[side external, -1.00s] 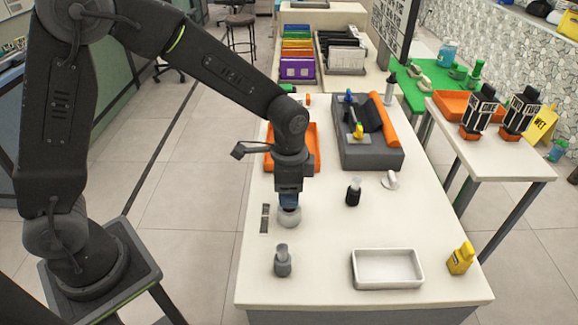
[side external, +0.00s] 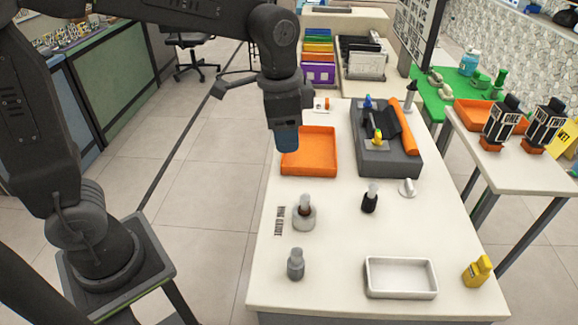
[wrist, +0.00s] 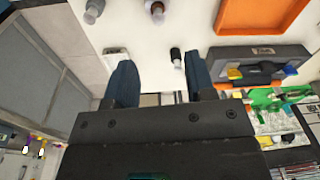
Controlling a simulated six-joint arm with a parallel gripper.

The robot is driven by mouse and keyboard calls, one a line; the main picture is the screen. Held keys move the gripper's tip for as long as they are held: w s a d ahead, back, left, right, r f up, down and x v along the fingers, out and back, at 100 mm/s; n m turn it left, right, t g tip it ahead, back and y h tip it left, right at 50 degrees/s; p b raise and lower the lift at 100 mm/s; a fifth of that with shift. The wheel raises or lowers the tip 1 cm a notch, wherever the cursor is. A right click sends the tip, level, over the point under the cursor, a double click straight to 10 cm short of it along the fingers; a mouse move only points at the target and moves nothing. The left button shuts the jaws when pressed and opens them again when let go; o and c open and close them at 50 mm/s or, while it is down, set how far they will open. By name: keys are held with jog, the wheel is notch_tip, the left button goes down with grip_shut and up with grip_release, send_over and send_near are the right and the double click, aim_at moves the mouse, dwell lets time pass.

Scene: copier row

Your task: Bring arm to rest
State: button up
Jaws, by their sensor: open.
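My gripper (side external: 287,142) is raised above the white table, in front of the orange tray (side external: 322,168) in the side view. Its blue fingers stand apart with nothing between them in the wrist view (wrist: 161,82). A small bottle with a grey cap (side external: 304,201) stands upright in a round grey holder (side external: 304,219) below the gripper, clear of it. It also shows at the top of the wrist view (wrist: 157,9).
A grey bottle (side external: 296,265), a black bottle (side external: 370,201), a white tray (side external: 401,291) and a yellow bottle (side external: 478,271) stand on the table. A dark grey case (side external: 390,163) with an orange roll (side external: 406,128) is behind. The air around the gripper looks free.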

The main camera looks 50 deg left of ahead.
jog(key=s+a+n+t, duration=0.2)
jog(key=s+a+n, duration=0.1)
jog(key=s, duration=0.4)
jog(key=s+a+r+n+t, duration=0.1)
jog(key=s+a+n+t, duration=0.1)
jog(key=s, duration=0.5)
jog(key=shift+a+n+t, duration=0.3)
jog(key=shift+a+n, duration=0.35)
jog(key=shift+n, duration=0.45)
